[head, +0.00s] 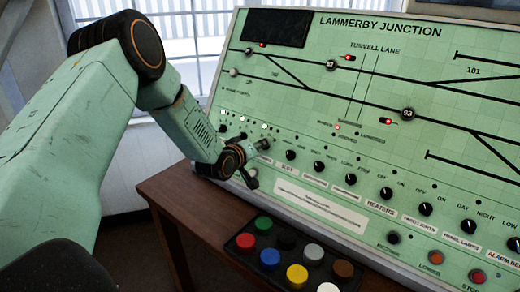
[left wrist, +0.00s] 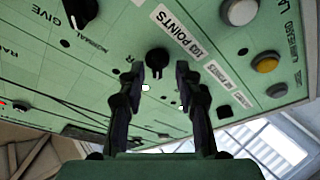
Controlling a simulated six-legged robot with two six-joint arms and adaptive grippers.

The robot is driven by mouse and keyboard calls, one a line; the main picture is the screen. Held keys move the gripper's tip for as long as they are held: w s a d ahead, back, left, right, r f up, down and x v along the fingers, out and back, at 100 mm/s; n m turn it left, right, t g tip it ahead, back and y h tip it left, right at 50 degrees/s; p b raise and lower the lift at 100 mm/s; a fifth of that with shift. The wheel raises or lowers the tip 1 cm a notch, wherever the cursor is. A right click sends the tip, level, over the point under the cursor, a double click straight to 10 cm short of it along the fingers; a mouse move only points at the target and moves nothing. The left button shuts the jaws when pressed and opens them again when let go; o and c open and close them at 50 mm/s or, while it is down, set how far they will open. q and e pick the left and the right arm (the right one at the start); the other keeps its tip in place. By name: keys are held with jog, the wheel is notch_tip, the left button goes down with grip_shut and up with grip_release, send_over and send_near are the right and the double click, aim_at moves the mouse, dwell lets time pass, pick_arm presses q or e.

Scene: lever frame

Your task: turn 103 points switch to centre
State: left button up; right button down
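The 103 points switch (left wrist: 157,58) is a small black knob on the green panel, beside a white label reading "103 POINTS" (left wrist: 183,32). My left gripper (left wrist: 159,76) is open in the left wrist view, with one dark finger on either side of the knob's line. The knob shows just beyond and between the fingertips; I cannot tell whether they touch it. In the head view, my left gripper (head: 257,164) is at the lower left of the panel and hides the knob. The knob's pointer direction is unclear. My right gripper is not in view.
The green control panel (head: 330,100), titled "LAMMERBY JUNCTION", slopes up behind a brown table (head: 185,200). A row of other black knobs (head: 386,193) runs right of the gripper. A black tray of coloured buttons (head: 240,262) stands in front. A white button (left wrist: 240,12) is nearby.

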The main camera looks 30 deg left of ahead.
pick_arm(q)
jog(key=shift+w+d, duration=0.25)
jog(key=shift+w, duration=0.15)
jog(key=shift+c, duration=0.2)
jog(key=shift+s+a+f, duration=0.1)
jog(key=shift+a, duration=0.05)
jog(key=c, duration=0.3)
grip_shut()
